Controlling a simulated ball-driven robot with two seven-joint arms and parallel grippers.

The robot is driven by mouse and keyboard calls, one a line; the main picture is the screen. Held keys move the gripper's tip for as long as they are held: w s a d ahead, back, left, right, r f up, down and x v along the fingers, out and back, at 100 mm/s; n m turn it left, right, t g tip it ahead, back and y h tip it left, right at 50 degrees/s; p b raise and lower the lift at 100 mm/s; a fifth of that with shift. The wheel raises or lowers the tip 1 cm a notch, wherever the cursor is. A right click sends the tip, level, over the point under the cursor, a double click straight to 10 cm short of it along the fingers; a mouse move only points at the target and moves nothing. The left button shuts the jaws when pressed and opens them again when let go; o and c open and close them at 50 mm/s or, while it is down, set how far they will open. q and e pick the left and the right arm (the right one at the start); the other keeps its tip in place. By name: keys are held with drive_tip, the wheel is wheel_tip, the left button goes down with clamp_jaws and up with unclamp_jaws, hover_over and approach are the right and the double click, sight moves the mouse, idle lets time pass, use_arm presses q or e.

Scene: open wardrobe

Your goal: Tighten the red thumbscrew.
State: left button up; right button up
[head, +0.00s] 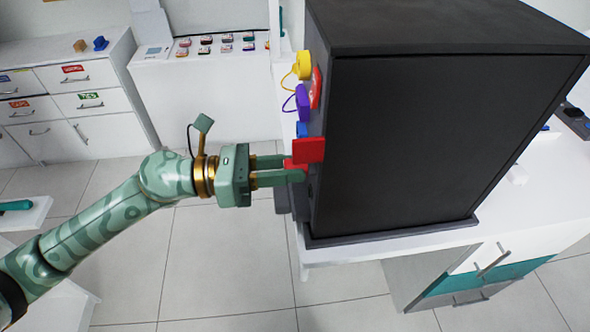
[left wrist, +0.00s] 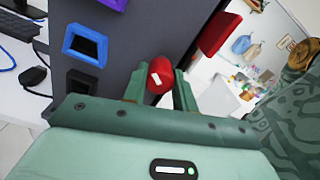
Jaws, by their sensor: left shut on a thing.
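The red thumbscrew (left wrist: 159,80) shows in the left wrist view as a round red knob with a white mark, on the face of a dark grey cabinet (left wrist: 150,35). My left gripper (left wrist: 160,90) has one finger on each side of it and is shut on it. In the head view my left gripper (head: 297,170) reaches the cabinet's left face from the left. Only a small bit of red shows between its fingers there, so most of the thumbscrew is hidden. My right gripper is in neither view.
A red plate (head: 309,150) juts out just above my fingertips. Yellow (head: 303,65) and purple (head: 302,103) parts with loose wires sit higher on the cabinet (head: 440,130). The floor left of the cabinet is clear.

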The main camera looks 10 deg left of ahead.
use_arm(q)
drive_tip(key=shift+m+b, duration=2.7)
drive_tip(key=shift+m, duration=0.3)
drive_tip(key=shift+m+b, duration=0.8)
drive_tip(key=shift+m, duration=0.2)
drive_tip(key=shift+r, duration=0.1)
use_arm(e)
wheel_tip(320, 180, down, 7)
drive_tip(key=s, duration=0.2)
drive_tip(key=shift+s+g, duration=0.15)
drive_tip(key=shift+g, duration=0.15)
use_arm(q)
drive_tip(key=o, duration=1.1)
drive_tip(key=shift+c, duration=0.3)
